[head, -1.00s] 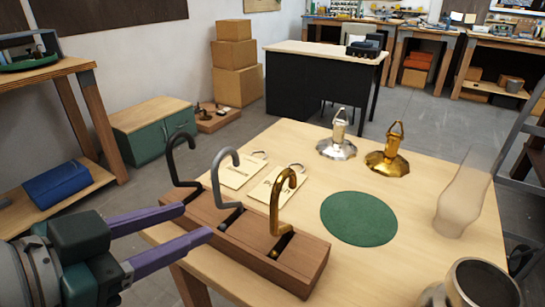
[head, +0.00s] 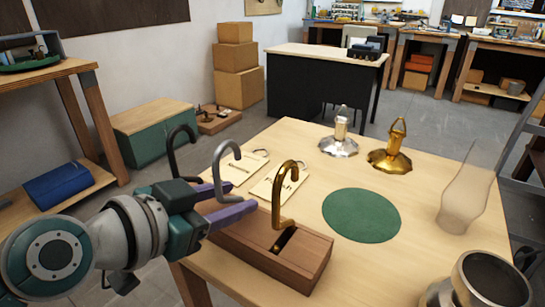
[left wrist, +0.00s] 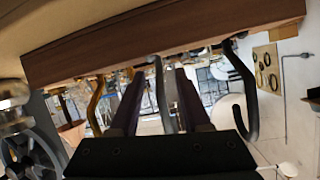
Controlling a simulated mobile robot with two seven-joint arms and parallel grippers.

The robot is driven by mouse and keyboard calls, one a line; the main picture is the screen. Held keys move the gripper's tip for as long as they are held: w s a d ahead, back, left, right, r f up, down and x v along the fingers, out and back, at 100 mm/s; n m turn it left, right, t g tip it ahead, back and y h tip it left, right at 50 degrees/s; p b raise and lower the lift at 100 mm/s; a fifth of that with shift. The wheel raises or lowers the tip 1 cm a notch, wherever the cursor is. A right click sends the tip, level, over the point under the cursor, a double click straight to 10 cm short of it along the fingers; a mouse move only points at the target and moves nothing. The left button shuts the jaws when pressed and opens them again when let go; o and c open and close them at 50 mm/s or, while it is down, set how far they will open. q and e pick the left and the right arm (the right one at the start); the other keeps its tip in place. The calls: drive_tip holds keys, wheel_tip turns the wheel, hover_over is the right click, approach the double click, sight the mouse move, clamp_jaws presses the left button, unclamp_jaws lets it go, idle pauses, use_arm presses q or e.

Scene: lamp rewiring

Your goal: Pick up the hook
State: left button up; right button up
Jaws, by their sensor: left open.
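Three hooks stand upright in a wooden block (head: 270,262) on the table's left side: a black one (head: 170,145), a silver one (head: 217,168) and a brass one (head: 276,200). My left gripper (head: 243,197) is open at the block, low on the silver hook. Its purple fingers lie on either side of that hook's shaft. In the left wrist view, the silver hook (left wrist: 161,95) runs down between the two fingers, the brass hook (left wrist: 95,105) is left of them and the black hook (left wrist: 249,100) right. I cannot tell whether a finger touches the shaft. My right gripper is out of view.
The table holds a green round mat (head: 362,214), silver (head: 339,143) and brass (head: 390,157) lamp fittings, cards (head: 242,170), a clear glass chimney (head: 466,195) and a metal cylinder (head: 490,285). A shelf with a blue box (head: 58,185) stands left.

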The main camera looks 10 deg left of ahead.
use_arm(q)
clamp_jaws()
drive_tip(key=shift+r, duration=0.1)
idle(0.6)
wheel_tip(320, 180, up, 20)
drive_tip(key=p, duration=0.6)
